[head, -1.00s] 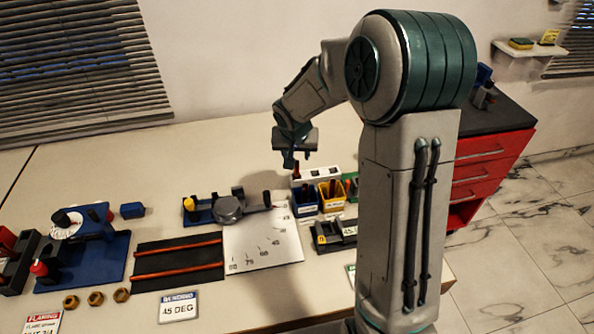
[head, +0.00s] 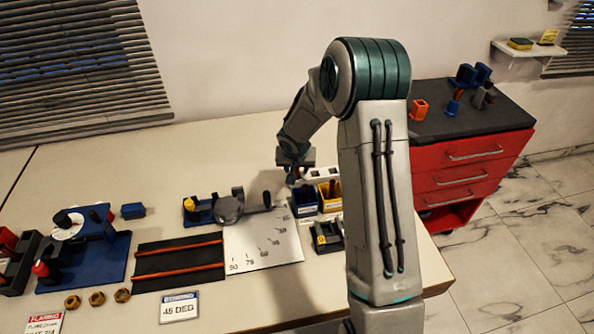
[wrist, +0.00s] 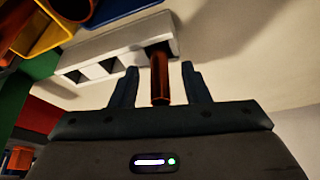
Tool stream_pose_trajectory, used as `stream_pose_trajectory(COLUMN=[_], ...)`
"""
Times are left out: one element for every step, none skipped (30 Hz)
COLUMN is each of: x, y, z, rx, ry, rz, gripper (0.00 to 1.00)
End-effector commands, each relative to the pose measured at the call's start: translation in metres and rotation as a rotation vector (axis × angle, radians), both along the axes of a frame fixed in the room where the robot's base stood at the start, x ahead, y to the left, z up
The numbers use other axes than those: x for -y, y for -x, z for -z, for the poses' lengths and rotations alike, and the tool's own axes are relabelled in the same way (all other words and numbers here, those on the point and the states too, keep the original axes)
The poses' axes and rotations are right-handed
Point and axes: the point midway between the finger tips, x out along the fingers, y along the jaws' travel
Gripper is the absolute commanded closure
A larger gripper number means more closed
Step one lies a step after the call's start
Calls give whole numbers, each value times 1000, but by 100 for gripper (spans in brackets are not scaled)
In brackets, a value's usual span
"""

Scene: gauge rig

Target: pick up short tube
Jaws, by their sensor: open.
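A short copper-coloured tube (wrist: 160,78) stands in an end hole of a white rack (wrist: 115,52) in the wrist view. My gripper (wrist: 160,88) is open, with one dark finger on each side of the tube.
Blue (head: 304,203) and yellow (head: 330,197) bins stand just in front of the rack. A bending tool (head: 228,207) sits to the left. Two long copper tubes (head: 180,245) lie on a black mat. A red cabinet (head: 465,165) stands at the right.

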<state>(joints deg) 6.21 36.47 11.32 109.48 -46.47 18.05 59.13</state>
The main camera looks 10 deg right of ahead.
Motion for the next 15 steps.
stream_pose_trajectory(x=[0, 0, 0, 0, 0, 0, 0, 0, 0, 0, 0, 0, 0, 0, 0], y=[-1, -1, -1, -1, -1, -1, -1, -1, -1, -1, -1, -1, -1, -1, -1], z=[1, 1, 1, 1, 1, 1, 1, 1, 1, 1, 1, 1, 1, 1, 1], rx=[1, 1, 1, 1, 1, 1, 1, 1, 1, 1, 1, 1, 1, 1, 1], ry=[0, 0, 0, 0, 0, 0, 0, 0, 0, 0, 0, 0, 0, 0, 0], rz=[0, 0, 0, 0, 0, 0, 0, 0, 0, 0, 0, 0, 0, 0, 0], gripper=[58, 58, 58, 58, 58, 58, 58, 63, 74, 83, 91, 100, 100, 100, 100])
